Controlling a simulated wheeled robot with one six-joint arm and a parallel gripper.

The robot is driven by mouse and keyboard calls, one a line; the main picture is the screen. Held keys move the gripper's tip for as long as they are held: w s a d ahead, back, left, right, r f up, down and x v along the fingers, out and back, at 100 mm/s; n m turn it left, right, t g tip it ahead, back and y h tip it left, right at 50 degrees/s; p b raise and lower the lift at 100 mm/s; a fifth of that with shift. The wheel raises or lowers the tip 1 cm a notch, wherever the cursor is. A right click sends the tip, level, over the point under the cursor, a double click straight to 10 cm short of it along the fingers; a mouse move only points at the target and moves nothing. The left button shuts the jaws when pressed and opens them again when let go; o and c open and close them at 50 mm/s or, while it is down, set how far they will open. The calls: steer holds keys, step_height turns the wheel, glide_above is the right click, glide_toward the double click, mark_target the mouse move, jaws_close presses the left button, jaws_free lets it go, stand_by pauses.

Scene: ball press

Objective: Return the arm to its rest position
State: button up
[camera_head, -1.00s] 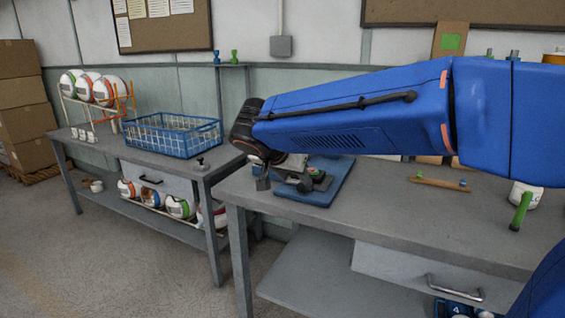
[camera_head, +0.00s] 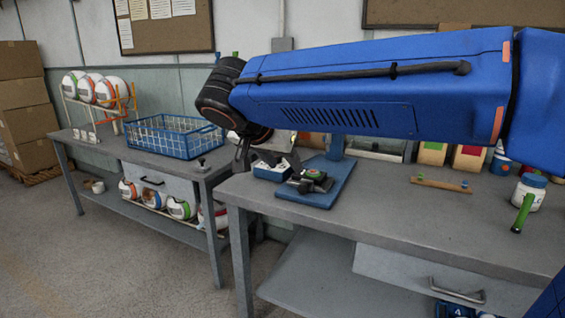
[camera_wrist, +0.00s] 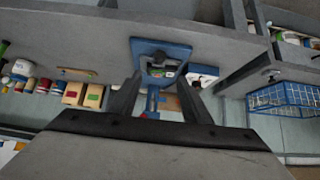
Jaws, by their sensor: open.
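My blue arm reaches across the upper right of the head view, over the right workbench (camera_head: 400,215). My gripper (camera_head: 268,160) is at its left end, above the bench's back left corner. In the wrist view my gripper (camera_wrist: 157,84) has its two dark fingers apart, with nothing held between them. Beyond the fingers is the blue press base (camera_wrist: 140,45), which also shows on the bench in the head view (camera_head: 318,197). A dark fixture with a green part (camera_head: 312,180) sits on it. The arm hides part of the back of the bench.
A blue wire basket (camera_head: 178,140) stands on the left table (camera_head: 150,158), with balls on a rack (camera_head: 103,90) behind it.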

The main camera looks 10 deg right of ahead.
steer(key=s+d+f+n+g+y, duration=0.1)
steer(key=s+d+f+n+y, duration=0.1)
steer(key=s+d+f, duration=0.7)
steer(key=s+d+f+n+g+y, duration=0.1)
steer(key=s+d+f+n+y, duration=0.2)
steer(key=s+f, duration=1)
steer(key=shift+s+d+n, duration=0.55)
steer(key=shift+d+n, duration=0.55)
steer(key=shift+d, duration=1.75)
